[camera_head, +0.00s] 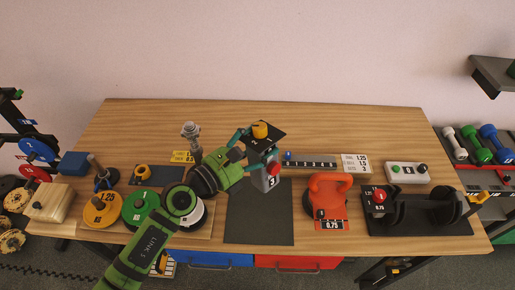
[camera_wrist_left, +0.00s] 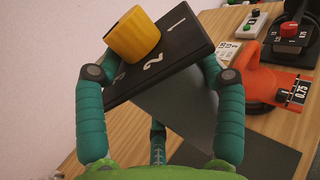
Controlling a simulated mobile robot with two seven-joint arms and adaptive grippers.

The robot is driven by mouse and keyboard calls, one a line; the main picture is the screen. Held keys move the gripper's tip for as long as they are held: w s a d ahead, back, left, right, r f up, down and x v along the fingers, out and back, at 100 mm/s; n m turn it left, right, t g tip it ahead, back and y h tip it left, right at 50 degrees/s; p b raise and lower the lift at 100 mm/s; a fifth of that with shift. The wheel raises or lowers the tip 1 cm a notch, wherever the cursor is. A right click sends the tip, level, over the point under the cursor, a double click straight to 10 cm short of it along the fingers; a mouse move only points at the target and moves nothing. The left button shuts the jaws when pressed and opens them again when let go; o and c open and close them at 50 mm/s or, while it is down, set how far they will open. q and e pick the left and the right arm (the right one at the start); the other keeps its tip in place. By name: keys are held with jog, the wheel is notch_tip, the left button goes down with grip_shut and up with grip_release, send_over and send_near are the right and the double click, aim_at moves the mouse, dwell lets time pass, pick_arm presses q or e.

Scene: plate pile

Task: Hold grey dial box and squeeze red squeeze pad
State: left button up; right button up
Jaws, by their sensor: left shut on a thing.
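The grey dial box (camera_head: 270,184) is in my left gripper (camera_head: 260,150) in the head view, tilted above the back of the dark mat. Its dark top plate carries a yellow dial, and a "3" shows on its grey side. In the left wrist view the black top plate (camera_wrist_left: 172,52) with the yellow dial (camera_wrist_left: 133,34) sits between my teal fingers (camera_wrist_left: 160,95). A small red round part, probably the red squeeze pad (camera_head: 274,169), shows on the box's side; the wrist view hides it. My right gripper is in neither view.
The dark mat (camera_head: 260,222) is bare at the front. An orange kettlebell (camera_head: 328,192) stands right of it. A black stand with a red knob (camera_head: 380,195) is farther right. Coloured weight plates (camera_head: 102,208) lie to the left. The back of the wooden table (camera_head: 340,122) is clear.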

aim_at(257, 177)
pick_arm(q)
jog(key=shift+r, duration=0.45)
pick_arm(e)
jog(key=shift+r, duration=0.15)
pick_arm(q)
jog(key=f+b, duration=0.4)
jog(key=b, duration=0.1)
jog(key=f+m+b, duration=0.1)
jog(key=f+b, duration=0.4)
jog(key=f+m+b, duration=0.1)
jog(key=f+b, duration=0.4)
jog(key=shift+s+a+f, duration=0.1)
jog(key=shift+s, duration=0.2)
jog(key=shift+f+b, duration=1.2)
jog(key=shift+b, duration=0.2)
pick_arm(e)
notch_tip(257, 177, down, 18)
pick_arm(q)
jog(key=shift+f, duration=0.15)
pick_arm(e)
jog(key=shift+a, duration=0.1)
pick_arm(q)
jog(key=shift+f, duration=0.1)
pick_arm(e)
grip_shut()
